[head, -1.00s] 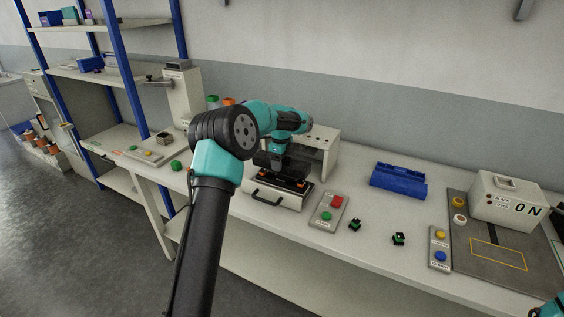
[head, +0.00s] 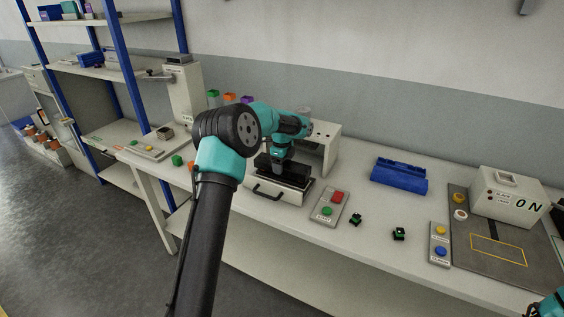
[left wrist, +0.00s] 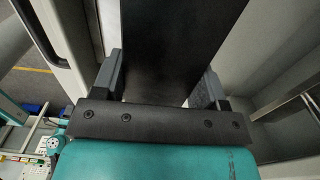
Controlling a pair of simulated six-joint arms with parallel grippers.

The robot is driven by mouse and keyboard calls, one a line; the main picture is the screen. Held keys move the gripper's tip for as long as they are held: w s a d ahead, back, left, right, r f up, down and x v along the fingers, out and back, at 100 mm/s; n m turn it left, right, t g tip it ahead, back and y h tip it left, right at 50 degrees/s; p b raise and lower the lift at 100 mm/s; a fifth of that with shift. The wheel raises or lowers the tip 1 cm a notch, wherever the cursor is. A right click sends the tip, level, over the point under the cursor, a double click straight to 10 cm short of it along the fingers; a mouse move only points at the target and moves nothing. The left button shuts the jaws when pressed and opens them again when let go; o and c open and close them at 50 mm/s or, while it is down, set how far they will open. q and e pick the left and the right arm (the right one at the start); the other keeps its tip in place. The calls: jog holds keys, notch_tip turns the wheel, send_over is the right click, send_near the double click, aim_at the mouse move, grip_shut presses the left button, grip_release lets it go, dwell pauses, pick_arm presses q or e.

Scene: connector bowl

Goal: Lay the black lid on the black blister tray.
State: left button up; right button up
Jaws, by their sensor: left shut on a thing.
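The black lid (head: 294,171) is in the head view at the press-like station with the pulled-out drawer. It also fills the upper middle of the left wrist view (left wrist: 175,50), between my fingers. My left gripper (head: 277,165) is shut on the lid from above; its fingers (left wrist: 163,82) stand at the lid's two sides. The black blister tray (head: 282,184) lies on the drawer directly below the lid and is mostly hidden by it. Whether the lid touches the tray along its whole length I cannot tell. My right gripper is out of view; only part of that arm shows at the bottom right corner.
The white station housing (head: 325,148) stands close behind and right of the lid. A button panel (head: 329,207) and two small green-black parts (head: 356,219) lie to the right. A blue bin (head: 399,175) stands farther right. Bare table lies between them.

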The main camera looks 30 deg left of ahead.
pick_arm(q)
jog(key=shift+f, duration=1.5)
jog(key=o, duration=1)
jog(key=shift+r, duration=0.1)
notch_tip(320, 180, up, 17)
jog(key=shift+r, duration=0.1)
